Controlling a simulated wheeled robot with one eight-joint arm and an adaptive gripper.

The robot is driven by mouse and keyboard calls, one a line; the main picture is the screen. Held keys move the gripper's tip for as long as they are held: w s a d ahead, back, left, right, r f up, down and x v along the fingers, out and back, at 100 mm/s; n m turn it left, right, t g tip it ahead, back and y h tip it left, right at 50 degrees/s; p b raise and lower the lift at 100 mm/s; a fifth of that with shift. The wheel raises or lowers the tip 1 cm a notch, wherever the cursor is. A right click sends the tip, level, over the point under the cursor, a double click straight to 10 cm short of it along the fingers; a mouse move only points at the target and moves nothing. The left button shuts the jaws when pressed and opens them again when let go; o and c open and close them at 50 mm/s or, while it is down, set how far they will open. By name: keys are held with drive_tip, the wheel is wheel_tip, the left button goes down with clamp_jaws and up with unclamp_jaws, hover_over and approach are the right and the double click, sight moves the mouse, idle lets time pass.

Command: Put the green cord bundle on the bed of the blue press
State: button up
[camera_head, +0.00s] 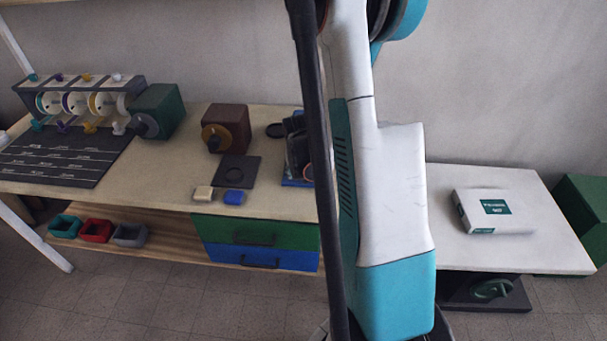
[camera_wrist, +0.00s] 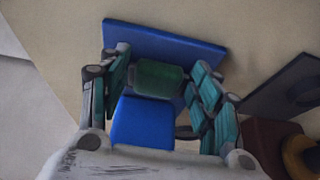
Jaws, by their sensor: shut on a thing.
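In the wrist view, my gripper (camera_wrist: 161,66) has its teal-padded fingers on both sides of a dark green rounded piece, which looks like the green cord bundle (camera_wrist: 158,80). The gripper is shut on it. A flat blue plate, seemingly the bed of the blue press (camera_wrist: 180,42), lies just beyond the fingertips. I cannot tell whether the bundle touches it. A bright blue block (camera_wrist: 143,124) sits between bundle and palm; it may be part of the press. In the head view, the blue plate (camera_head: 292,182) shows under dark parts, mostly hidden by my arm.
A brown box with a knob (camera_head: 226,127) and a dark square plate (camera_head: 235,170) stand left of the press. Cream (camera_head: 203,193) and blue (camera_head: 234,197) pads lie at the bench front. A spool rack (camera_head: 80,100) and green box (camera_head: 158,110) stand farther left.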

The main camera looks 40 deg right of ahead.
drive_tip(key=shift+d+f, duration=0.15)
drive_tip(key=shift+f, duration=0.05)
drive_tip(key=shift+f, duration=0.15)
drive_tip(key=o, duration=0.9)
drive_tip(key=shift+o, duration=0.2)
drive_tip(key=p+v, duration=0.4)
drive_tip(key=v, duration=0.8)
